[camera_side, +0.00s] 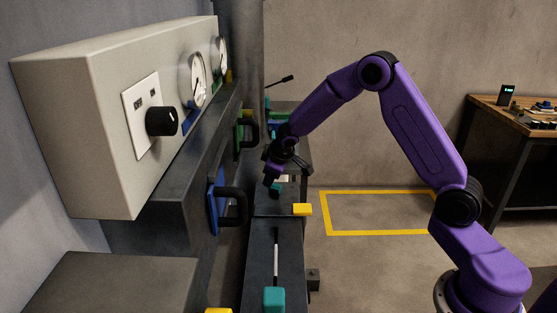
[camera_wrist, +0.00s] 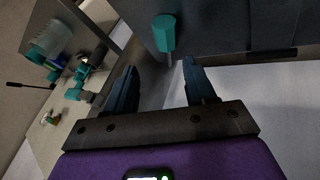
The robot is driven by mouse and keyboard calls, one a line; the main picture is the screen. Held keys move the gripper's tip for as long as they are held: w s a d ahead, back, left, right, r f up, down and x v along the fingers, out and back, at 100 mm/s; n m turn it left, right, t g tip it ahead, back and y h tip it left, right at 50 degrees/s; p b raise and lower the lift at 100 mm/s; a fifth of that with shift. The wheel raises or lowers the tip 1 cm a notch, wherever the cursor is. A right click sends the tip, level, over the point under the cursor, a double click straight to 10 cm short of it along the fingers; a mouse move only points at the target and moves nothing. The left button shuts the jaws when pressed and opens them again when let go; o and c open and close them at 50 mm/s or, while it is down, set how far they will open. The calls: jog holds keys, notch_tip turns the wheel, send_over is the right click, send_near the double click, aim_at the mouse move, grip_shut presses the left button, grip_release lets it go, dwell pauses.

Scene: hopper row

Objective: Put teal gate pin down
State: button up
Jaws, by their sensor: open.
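A teal gate pin (camera_wrist: 164,33) with a faceted head and a thin metal shaft shows in the wrist view, just beyond my fingertips and roughly in line with the gap. In the side view a small teal piece (camera_side: 275,188), likely the same pin, is right under my gripper (camera_side: 271,179), at the far part of the dark bench. My gripper (camera_wrist: 160,70) is open with nothing between its dark fingers. The pin appears apart from both fingers. How its shaft is seated cannot be told.
A teal block (camera_side: 274,298) is at the near end of the dark bench, by a slot. A yellow block (camera_side: 302,209) juts from its right side. Blue (camera_side: 232,205) and green-backed (camera_side: 252,129) handles project on the left, below a grey gauge panel (camera_side: 90,120).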

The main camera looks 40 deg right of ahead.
jog(key=v, duration=1)
jog(key=s+a+r+n+y, duration=0.1)
jog(key=s+a+n, duration=0.1)
jog(key=s+a, duration=0.55)
jog(key=s+n+g+y, duration=0.1)
jog(key=s+n+g, duration=0.4)
jog(key=s, duration=2.6)
jog(key=shift+f+g+y, duration=0.2)
jog(key=shift+g+y, duration=0.1)
jog(key=shift+s+a, duration=0.1)
jog(key=shift+a, duration=0.05)
